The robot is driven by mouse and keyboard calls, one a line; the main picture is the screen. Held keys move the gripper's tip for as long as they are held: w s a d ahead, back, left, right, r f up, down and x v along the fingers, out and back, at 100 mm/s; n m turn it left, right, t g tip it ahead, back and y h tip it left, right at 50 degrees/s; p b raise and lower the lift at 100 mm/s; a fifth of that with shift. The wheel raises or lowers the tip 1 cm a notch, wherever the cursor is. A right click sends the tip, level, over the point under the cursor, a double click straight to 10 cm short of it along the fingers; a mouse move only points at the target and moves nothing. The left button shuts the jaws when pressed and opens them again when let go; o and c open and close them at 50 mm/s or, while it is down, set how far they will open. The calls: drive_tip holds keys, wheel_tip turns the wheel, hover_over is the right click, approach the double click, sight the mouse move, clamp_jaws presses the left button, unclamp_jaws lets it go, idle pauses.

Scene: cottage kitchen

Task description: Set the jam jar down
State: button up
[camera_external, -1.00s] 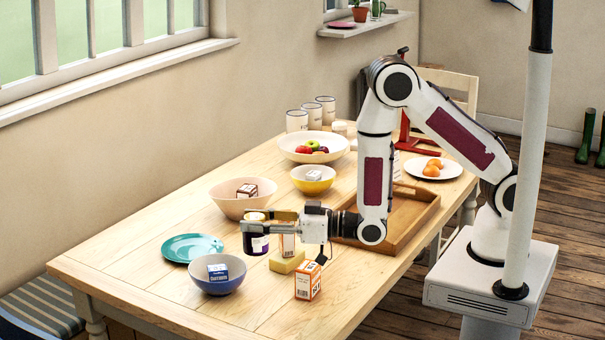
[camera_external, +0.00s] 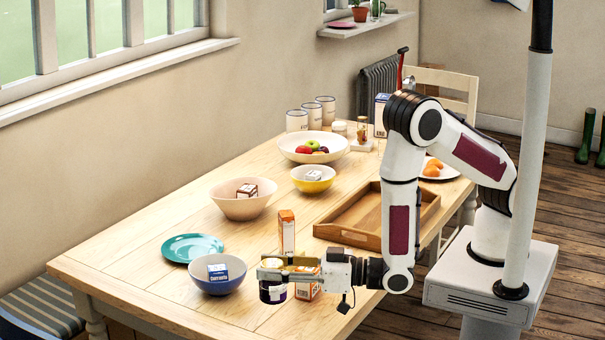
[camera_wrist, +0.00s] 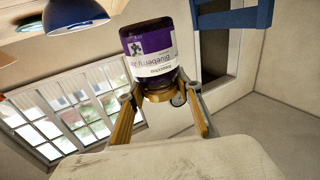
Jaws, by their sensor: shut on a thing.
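The jam jar (camera_external: 273,293) is dark purple with a pale label and a light lid. It is upright between the fingers of my gripper (camera_external: 268,268), near the front edge of the table (camera_external: 190,305). In the wrist view the jar (camera_wrist: 150,42) appears upside down, its label reading blueberry, with the finger pads (camera_wrist: 163,100) on either side of its lid end. My gripper is shut on it. I cannot tell whether the jar's base touches the table.
An orange-and-white box (camera_external: 307,291) is close beside the jar, partly behind my gripper. Another tall box (camera_external: 287,232) stands behind. A blue bowl (camera_external: 218,284) and teal plate (camera_external: 192,247) are to the left. Bare table lies between the blue bowl and the front edge.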

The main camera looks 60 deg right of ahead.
drive_tip(key=s+d+m+t+h, duration=0.1)
drive_tip(key=s+d+m+h, duration=0.2)
drive_tip(key=d+h, duration=0.4)
drive_tip(key=shift+s+m+t, duration=0.3)
drive_tip(key=shift+s+m, duration=0.1)
drive_tip(key=shift+m, duration=0.5)
drive_tip(key=shift+f, duration=0.1)
drive_tip(key=shift+f, duration=2.8)
drive_tip(key=shift+f, duration=1.9)
drive_tip(key=shift+f, duration=0.2)
